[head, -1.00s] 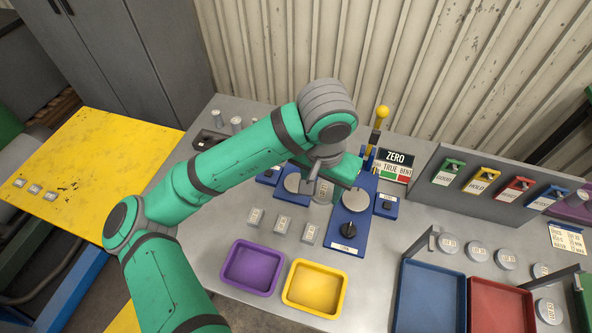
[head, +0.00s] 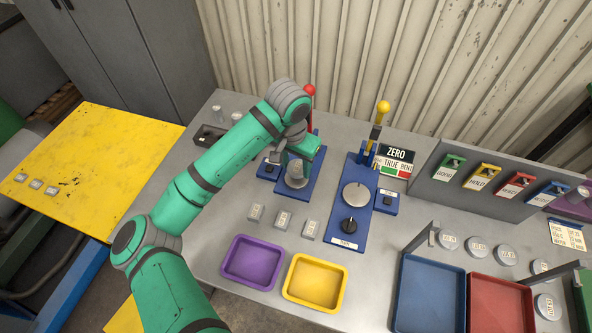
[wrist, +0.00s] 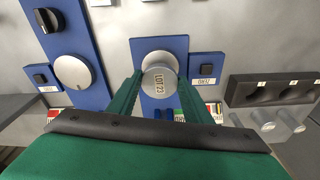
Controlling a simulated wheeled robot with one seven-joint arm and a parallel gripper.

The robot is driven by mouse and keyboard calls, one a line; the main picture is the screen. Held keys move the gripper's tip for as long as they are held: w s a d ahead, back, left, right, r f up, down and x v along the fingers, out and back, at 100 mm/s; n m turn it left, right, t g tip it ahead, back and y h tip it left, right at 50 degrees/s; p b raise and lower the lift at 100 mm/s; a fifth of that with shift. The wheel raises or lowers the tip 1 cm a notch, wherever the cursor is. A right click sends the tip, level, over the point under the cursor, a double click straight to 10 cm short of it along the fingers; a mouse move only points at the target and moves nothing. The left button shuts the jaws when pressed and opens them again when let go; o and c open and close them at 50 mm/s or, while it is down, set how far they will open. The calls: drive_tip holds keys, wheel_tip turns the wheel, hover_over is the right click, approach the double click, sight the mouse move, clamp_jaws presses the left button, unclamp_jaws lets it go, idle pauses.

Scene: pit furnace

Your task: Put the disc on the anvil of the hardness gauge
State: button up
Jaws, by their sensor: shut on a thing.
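My gripper (wrist: 156,88) is shut on a grey disc (wrist: 159,81) labelled LOT 23. In the wrist view the disc lies between the fingertips, over the near part of a round metal anvil (wrist: 158,58) on a blue gauge base (wrist: 178,43). The anvil's far rim shows beyond the disc, so the two are not fully lined up. I cannot tell whether they touch. In the head view my gripper (head: 301,164) is over the left blue gauge (head: 309,190), which has a red-knobbed lever (head: 309,91); my arm hides part of it.
Several small labelled blocks (head: 283,219), a purple tray (head: 252,262) and a yellow tray (head: 316,281) are in front. Labelled discs (head: 477,251) lie at right.

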sight(296, 170)
drive_tip(key=shift+f, duration=1.5)
drive_tip(key=shift+f, duration=0.2)
drive_tip(key=o, duration=1.3)
drive_tip(key=shift+o, duration=0.2)
wheel_tip(296, 170, up, 12)
drive_tip(key=s, duration=0.1)
drive_tip(key=shift+s+a+r, duration=0.15)
drive_tip(key=shift+a, duration=0.2)
